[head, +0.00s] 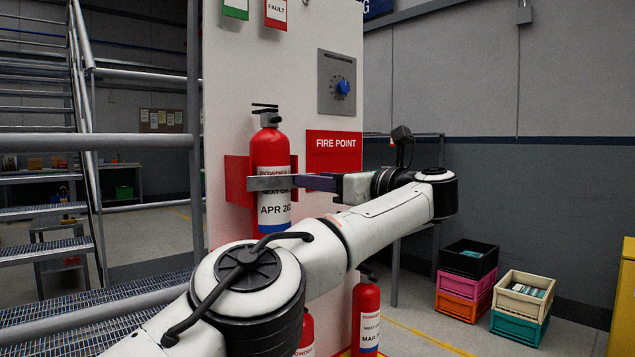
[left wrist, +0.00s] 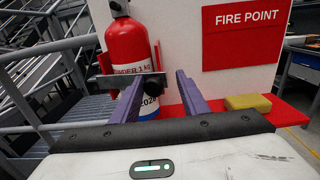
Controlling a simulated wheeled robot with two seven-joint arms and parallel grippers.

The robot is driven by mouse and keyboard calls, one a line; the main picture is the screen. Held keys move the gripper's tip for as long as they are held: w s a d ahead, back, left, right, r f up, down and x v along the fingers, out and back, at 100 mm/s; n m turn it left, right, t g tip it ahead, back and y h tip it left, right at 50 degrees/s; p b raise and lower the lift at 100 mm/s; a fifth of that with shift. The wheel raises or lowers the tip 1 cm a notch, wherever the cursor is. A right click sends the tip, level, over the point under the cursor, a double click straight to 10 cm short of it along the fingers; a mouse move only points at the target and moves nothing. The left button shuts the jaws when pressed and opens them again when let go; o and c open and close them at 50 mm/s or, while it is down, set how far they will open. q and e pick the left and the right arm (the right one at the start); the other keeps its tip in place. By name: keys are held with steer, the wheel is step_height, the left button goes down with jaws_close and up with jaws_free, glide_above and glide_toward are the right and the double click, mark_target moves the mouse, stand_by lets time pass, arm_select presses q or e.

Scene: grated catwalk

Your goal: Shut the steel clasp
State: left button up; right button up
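The steel clasp (head: 268,183) is a grey strip across the front of the upper red fire extinguisher (head: 268,150), which stands upright in a red bracket (head: 237,180) on the white panel. In the left wrist view the clasp (left wrist: 108,82) ends in a dark round knob (left wrist: 155,84). My left gripper (head: 300,182) is at the clasp's right end. Its purple fingers (left wrist: 159,78) are apart, and the knob shows between their tips; I see no grip on it. I cannot tell whether the clasp is latched. My right gripper is not in view.
A red FIRE POINT sign (head: 334,150) and a grey box with a blue knob (head: 343,87) are on the panel. A yellow block (left wrist: 248,102) lies on a red ledge (left wrist: 288,110). Lower extinguishers (head: 366,315) stand below my arm. Railings and stairs are left; stacked crates (head: 467,285) right.

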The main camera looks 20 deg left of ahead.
arm_select(q)
steer(key=v, duration=0.9)
steer(key=shift+d, duration=0.25)
steer(key=shift+s, duration=0.1)
